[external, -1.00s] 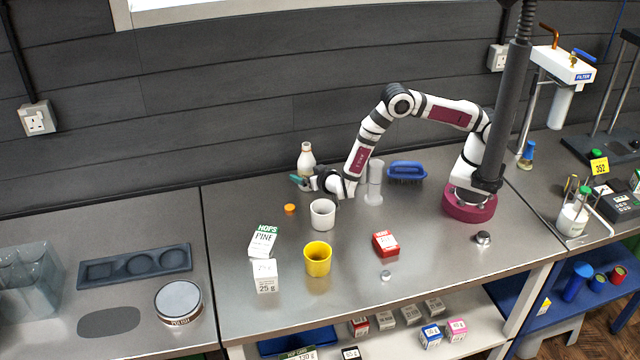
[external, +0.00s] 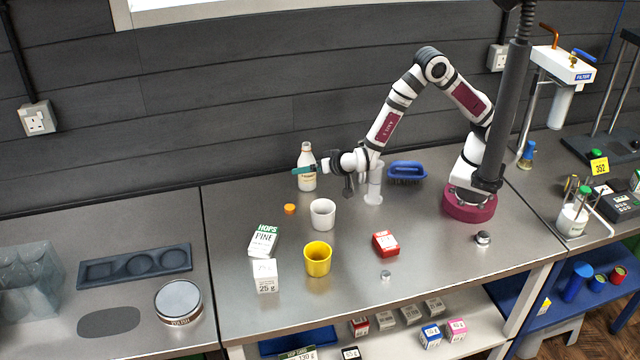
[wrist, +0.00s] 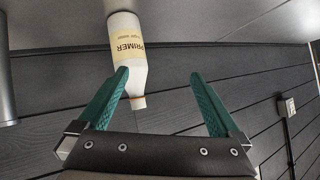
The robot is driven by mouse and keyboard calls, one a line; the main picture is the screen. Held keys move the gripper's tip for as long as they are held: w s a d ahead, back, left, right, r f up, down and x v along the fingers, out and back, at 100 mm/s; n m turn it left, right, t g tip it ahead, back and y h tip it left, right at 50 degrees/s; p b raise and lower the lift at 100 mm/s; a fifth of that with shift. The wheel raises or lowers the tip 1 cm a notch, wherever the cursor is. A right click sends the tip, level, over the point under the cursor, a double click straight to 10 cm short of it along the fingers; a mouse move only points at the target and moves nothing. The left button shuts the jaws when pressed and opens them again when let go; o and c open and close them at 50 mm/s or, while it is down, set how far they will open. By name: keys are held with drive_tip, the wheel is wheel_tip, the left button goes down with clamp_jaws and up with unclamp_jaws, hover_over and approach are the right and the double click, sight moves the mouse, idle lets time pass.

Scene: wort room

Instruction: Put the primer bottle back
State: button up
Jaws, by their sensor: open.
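The primer bottle (external: 307,180) is white with a cream label and stands upright at the back of the middle bench, near the wall. In the wrist view the bottle (wrist: 127,62) appears upside down, its label reading PRIMER and its narrow neck beside the left finger. My gripper (external: 303,170) has teal fingers and is level with the bottle's upper body, overlapping it in the external view. The fingers (wrist: 158,75) are spread apart in the wrist view with no grip on the bottle. I cannot tell whether they touch it.
A dark tray with round recesses (external: 120,273) lies on the left bench.

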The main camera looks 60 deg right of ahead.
wheel_tip(320, 180, up, 10)
drive_tip(key=s+d+n+g+y, duration=0.1)
drive_tip(key=s+d+g+y, duration=0.15)
drive_tip(key=y, duration=0.45)
drive_tip(key=s+d+g, duration=0.2)
drive_tip(key=s+d, duration=0.3)
drive_tip(key=s, duration=0.4)
drive_tip(key=s+d+g+h, duration=0.1)
drive_tip(key=s+d+g, duration=0.2)
drive_tip(key=s+d, duration=0.3)
drive_tip(key=s+d+r+g+h, duration=0.1)
drive_tip(key=s+d+g, duration=0.2)
drive_tip(key=s, duration=0.9)
drive_tip(key=d, duration=0.3)
drive_tip(key=shift+s+d, duration=0.15)
drive_tip(key=shift+s, duration=0.15)
